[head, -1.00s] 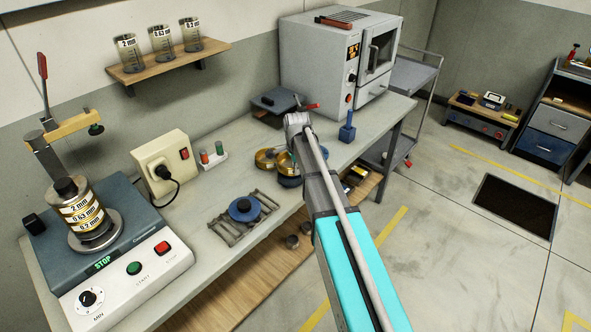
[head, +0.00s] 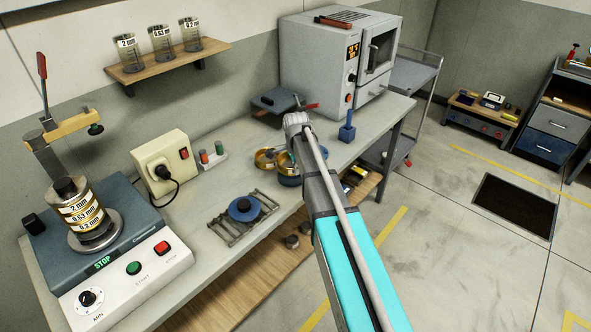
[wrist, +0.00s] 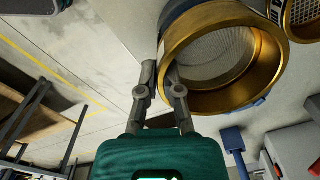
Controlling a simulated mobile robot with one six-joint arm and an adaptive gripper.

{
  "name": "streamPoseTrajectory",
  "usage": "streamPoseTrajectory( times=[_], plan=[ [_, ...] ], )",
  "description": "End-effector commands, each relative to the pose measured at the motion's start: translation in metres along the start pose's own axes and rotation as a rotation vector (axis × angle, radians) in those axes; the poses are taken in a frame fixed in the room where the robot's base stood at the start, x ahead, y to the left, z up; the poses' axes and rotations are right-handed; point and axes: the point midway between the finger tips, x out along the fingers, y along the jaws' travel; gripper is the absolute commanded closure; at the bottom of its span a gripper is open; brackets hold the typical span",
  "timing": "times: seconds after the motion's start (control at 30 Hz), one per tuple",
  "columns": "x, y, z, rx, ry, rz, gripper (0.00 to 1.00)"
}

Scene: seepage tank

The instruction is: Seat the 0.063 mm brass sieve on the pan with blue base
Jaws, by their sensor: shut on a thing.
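My gripper (wrist: 160,75) is shut on the wall of a brass sieve (wrist: 242,87), one finger inside the rim and one outside. The sieve's grey mesh faces the wrist camera. In the head view the sieve (head: 284,160) is partly hidden by my arm. The pan with blue base (head: 290,181) shows directly below it, and blue also shows behind the sieve in the wrist view (wrist: 174,12). I cannot tell whether the sieve rests fully in the pan or sits slightly above it. No size label is readable on the held sieve.
Another brass sieve (head: 264,159) stands close to the left of the held one. A wire rack with a blue round part (head: 243,208) lies nearer on the bench. A blue block with a handle (head: 347,132) stands to the right. The oven (head: 322,70) stands behind.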

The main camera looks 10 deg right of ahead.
Motion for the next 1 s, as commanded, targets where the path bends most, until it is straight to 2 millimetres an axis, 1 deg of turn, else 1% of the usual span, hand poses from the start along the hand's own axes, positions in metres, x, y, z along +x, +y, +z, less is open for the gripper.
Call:
streamPoseTrajectory(
  times=[1.0],
  plan=[
    [0.019,0.000,0.000,0.000,0.000,0.000,1.00]
  ],
)
